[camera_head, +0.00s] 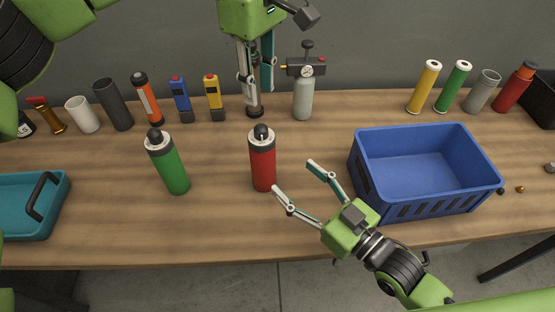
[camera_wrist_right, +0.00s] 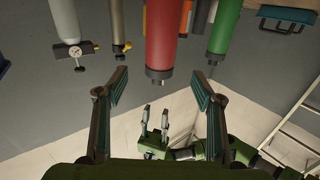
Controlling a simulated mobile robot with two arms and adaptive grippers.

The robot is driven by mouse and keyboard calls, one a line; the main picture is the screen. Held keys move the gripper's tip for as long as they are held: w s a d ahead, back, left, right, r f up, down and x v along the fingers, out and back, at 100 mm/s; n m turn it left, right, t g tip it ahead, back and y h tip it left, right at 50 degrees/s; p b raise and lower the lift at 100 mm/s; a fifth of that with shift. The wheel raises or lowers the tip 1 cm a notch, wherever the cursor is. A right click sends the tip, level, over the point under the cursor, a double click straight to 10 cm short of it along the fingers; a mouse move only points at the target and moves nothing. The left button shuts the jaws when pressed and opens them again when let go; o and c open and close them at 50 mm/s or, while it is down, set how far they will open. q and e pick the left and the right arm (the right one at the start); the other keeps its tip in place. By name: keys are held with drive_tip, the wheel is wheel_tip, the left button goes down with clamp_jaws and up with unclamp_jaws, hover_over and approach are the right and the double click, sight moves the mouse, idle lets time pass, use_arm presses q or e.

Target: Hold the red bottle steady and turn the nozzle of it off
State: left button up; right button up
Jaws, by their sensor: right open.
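The red bottle (camera_head: 263,168) stands upright mid-table, with a white band and a black nozzle top (camera_head: 262,134). In the right wrist view the red bottle (camera_wrist_right: 161,35) appears inverted, ahead of and between my right fingers. My right gripper (camera_head: 293,177) is open and empty, just right of the bottle and apart from it; its spread fingers also show in the right wrist view (camera_wrist_right: 160,86). My left gripper (camera_head: 256,92) points down above the table's back, behind the bottle. Its fingers look parted, and it also shows in the right wrist view (camera_wrist_right: 155,122).
A green bottle (camera_head: 171,170) stands left of the red one. A blue crate (camera_head: 425,205) is at the right, a teal tray (camera_head: 35,233) at the left. A grey gas cylinder (camera_head: 303,102) and several other cylinders line the back. The table's front strip is clear.

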sight(262, 150)
drive_tip(key=x, duration=1.2)
drive_tip(key=shift+a, duration=0.1)
